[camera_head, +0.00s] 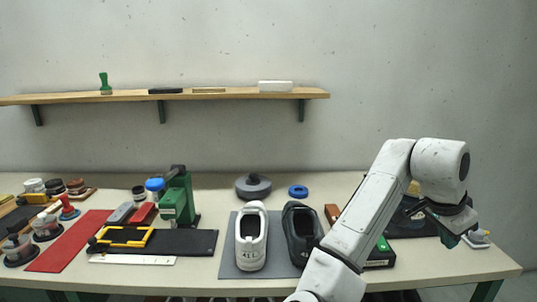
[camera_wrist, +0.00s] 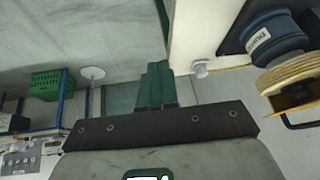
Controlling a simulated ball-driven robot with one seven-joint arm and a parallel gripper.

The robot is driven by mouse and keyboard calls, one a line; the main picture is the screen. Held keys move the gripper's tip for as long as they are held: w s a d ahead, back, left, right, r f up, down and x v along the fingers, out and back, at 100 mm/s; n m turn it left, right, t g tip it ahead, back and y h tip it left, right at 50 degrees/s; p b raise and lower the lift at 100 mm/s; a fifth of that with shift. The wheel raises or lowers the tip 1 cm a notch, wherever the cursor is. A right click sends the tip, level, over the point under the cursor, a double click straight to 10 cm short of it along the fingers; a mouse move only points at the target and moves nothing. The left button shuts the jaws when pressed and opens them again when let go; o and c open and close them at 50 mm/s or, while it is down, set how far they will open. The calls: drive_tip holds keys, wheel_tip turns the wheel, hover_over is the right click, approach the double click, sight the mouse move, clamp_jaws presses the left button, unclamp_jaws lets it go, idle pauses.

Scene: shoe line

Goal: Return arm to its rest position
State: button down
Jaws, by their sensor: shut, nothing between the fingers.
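My arm reaches up from the bottom of the head view and bends at the right, above the right end of the table. My gripper (camera_head: 450,241) hangs from the wrist there, pointing down. In the wrist view, the two green fingers of my gripper (camera_wrist: 156,70) lie side by side, shut, with nothing visible between them. In the head view my arm hides part of the table's right side.
The table (camera_head: 215,270) holds a white shoe (camera_head: 251,238) and a black shoe (camera_head: 300,232) on a grey mat, close left of my arm. A green press (camera_head: 178,203) stands further left. A shelf (camera_head: 225,95) runs along the back wall.

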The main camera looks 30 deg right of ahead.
drive_tip(key=w+a+f+n+t+p, duration=0.1)
drive_tip(key=a+f+n+t, duration=0.1)
drive_tip(key=a+f+n, duration=0.6)
drive_tip(key=a+f+n+t, duration=0.2)
drive_tip(key=a+f+n, duration=0.2)
drive_tip(key=f+n, duration=0.45)
drive_tip(key=s+a+f+n+g+y, duration=0.1)
drive_tip(key=s+a+f+n+y, duration=0.1)
drive_tip(key=s+a+f, duration=0.4)
drive_tip(key=s+a+f+n+y, duration=0.3)
drive_tip(key=s+a+f, duration=0.3)
drive_tip(key=a, duration=0.6)
wheel_tip(320, 180, down, 2)
drive_tip(key=shift+s+a+f+g, duration=0.1)
drive_tip(key=shift+s+a+g, duration=0.05)
drive_tip(key=shift+g, duration=0.25)
drive_tip(key=shift+n, duration=0.25)
